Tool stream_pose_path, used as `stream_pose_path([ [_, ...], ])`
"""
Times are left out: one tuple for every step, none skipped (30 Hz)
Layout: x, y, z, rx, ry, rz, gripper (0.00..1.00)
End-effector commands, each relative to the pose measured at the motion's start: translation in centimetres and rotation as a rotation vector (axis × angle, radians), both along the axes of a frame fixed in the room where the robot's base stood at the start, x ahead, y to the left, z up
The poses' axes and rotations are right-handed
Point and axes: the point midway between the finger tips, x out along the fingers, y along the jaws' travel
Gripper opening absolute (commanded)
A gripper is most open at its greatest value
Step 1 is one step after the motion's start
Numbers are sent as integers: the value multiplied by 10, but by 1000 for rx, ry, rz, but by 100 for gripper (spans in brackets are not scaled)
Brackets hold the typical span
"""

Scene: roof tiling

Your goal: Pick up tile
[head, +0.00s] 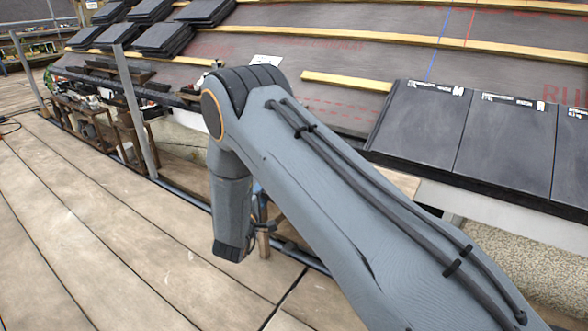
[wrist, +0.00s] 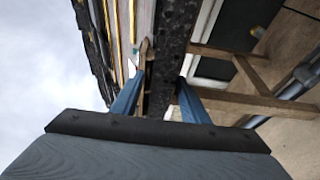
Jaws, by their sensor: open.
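Dark grey flat tiles lie in stacks on the roof at the upper left of the head view, one being the tile stack (head: 163,38). Laid tiles (head: 415,122) form a row along the eaves at the right, with white labels on their upper edges. In the wrist view my gripper (wrist: 160,86) shows two blue fingers, spread apart. A dark speckled strip (wrist: 172,45) runs away beyond and between them; I cannot tell what it is or whether a finger touches it. In the head view the gripper is mostly hidden behind my arm.
Wooden battens (head: 385,40) cross the grey roof membrane. The plank walkway (head: 110,225) is mostly clear. A scaffold post (head: 134,110) stands at the left, beside a cluttered wooden rack (head: 100,135).

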Motion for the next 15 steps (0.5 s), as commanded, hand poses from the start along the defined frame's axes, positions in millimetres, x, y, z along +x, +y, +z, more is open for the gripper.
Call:
stream_pose_path([
  [3,-1,0,0,0,0,41],
  [3,0,0,0,1,1,41],
  [3,0,0,-1,1,1,41],
  [3,0,0,-1,1,1,41],
  [3,0,0,-1,1,1,41],
  [2,0,0,-1,1,1,41],
  [2,0,1,0,1,1,39],
  [2,-1,0,-1,1,1,34],
  [2,-1,0,0,1,1,27],
  [2,-1,0,0,1,1,22],
  [2,-1,0,-1,1,1,17],
  [2,-1,0,0,1,1,10],
  [2,-1,0,0,1,1,5],
  [2,-1,0,0,1,1,0],
  [2,-1,0,0,1,1,0],
])
